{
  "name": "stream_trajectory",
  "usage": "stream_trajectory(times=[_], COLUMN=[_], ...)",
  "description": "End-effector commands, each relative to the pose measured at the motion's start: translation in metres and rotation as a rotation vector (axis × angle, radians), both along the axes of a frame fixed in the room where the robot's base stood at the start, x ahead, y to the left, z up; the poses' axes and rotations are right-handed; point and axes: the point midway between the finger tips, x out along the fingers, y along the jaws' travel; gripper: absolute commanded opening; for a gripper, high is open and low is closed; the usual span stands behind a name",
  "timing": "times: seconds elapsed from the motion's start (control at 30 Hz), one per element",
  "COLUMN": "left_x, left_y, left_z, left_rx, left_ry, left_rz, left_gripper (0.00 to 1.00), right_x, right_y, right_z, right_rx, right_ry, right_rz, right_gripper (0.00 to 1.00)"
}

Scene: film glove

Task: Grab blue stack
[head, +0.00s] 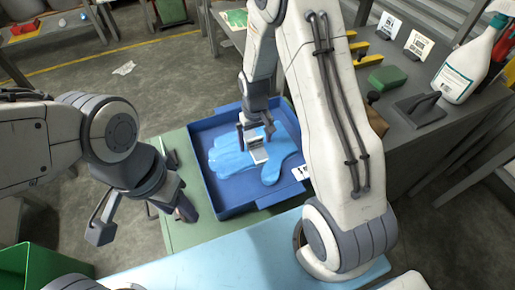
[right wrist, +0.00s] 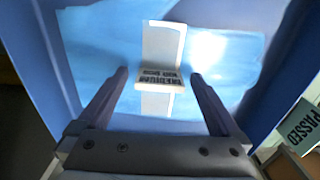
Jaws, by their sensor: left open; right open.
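The blue stack (head: 225,157) is a flat pile of light blue film gloves lying in a blue tray (head: 215,200). A white band (right wrist: 163,42) with printed black text sits around its middle. My right gripper (head: 256,138) is open over the stack. In the right wrist view my right gripper (right wrist: 158,76) has its fingers apart, one on each side of the band. I cannot tell whether the fingertips touch the stack. My left gripper (head: 143,220) is open and empty, left of the tray.
The tray stands on a green table (head: 185,237), with a light blue surface (head: 240,250) in front. A grey bench at right holds a white bottle (head: 468,65) and a green block (head: 388,78). A green bin (head: 28,268) is at lower left. A "PASSED" label (right wrist: 302,127) shows beside the tray.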

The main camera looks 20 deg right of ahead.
Motion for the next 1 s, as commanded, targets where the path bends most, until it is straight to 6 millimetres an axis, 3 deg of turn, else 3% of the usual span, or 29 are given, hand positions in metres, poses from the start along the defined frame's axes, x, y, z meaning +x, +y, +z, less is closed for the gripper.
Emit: stream_trajectory(times=[0.1, 0.33, 0.67, 0.77, 0.93, 1.0], left_x=[0.0, 0.0, 0.0, 0.0, 0.0, 0.0], left_y=[0.0, 0.0, 0.0, 0.0, 0.0, 0.0], left_z=[0.0, 0.0, 0.002, 0.004, 0.012, 0.013], left_rx=[0.0, 0.0, 0.0, 0.0, 0.0, 0.0], left_ry=[0.0, 0.0, 0.0, 0.0, 0.0, 0.0], left_rz=[0.0, 0.0, 0.0, 0.0, 0.0, 0.0], left_gripper=[0.5, 0.5, 0.5, 0.5, 0.5, 0.5], right_x=[0.0, 0.0, 0.0, 0.001, 0.001, -0.012], right_y=[0.0, 0.0, 0.0, 0.0, 0.0, -0.007], right_z=[0.001, 0.001, 0.006, 0.014, 0.045, 0.053], right_rx=[0.0, 0.0, 0.0, 0.0, 0.0, 0.0], right_ry=[0.0, 0.0, -0.001, -0.002, -0.005, -0.001], right_rz=[0.0, 0.0, 0.0, 0.0, 0.0, -0.004], right_gripper=[0.96, 0.1, 0.1, 0.1, 0.1, 0.1])
